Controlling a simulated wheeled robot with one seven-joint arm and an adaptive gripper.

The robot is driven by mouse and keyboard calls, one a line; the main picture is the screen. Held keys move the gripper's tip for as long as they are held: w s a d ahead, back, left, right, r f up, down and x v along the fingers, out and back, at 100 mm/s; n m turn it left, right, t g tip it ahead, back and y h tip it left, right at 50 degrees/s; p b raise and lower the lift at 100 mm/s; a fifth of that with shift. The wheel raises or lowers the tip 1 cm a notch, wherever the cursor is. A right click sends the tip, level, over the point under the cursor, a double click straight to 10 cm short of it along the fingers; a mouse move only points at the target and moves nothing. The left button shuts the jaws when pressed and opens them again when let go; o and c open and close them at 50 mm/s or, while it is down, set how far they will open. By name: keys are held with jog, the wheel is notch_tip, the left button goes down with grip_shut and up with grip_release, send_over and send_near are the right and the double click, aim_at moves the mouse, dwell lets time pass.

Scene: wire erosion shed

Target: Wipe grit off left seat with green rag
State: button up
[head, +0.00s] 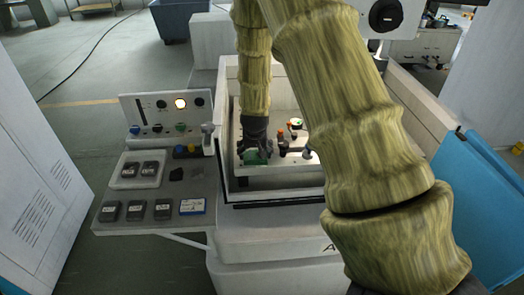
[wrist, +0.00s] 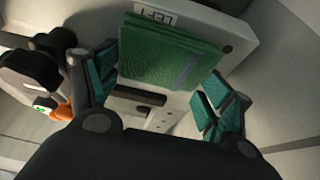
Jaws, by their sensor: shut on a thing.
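The green rag (wrist: 170,55) is a folded cloth between the fingers of my gripper (wrist: 162,82) in the wrist view. It lies over or just above a pale block (wrist: 235,40) marked LEFT, read upside down. I cannot tell whether the rag touches it. In the head view my gripper (head: 255,146) is low inside the open machine tank, with the rag (head: 257,157) at its tip, at the left end of the pale fixture (head: 285,162). The left seat's surface and any grit are hidden by the rag and gripper.
Orange-and-dark knobs (head: 282,146) stand on the fixture right of my gripper. The tank wall (head: 222,150) is close on the left. Outside it are a control panel (head: 168,114) with a lit lamp and a grey shelf (head: 184,191) bearing several dark labelled blocks.

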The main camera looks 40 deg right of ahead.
aim_at(251, 152)
jog(key=shift+w+a+f, duration=0.2)
jog(key=shift+w+a, duration=0.25)
jog(key=shift+w, duration=0.15)
jog(key=shift+w+a, duration=0.1)
jog(key=shift+a, duration=0.1)
jog(key=shift+s+r, duration=0.2)
jog(key=shift+w, duration=0.2)
jog(key=shift+s+r+p, duration=0.15)
jog(key=shift+r+p, duration=1.95)
jog(key=shift+r, duration=0.95)
jog(key=shift+r+p, duration=0.3)
jog(key=shift+r, duration=1.15)
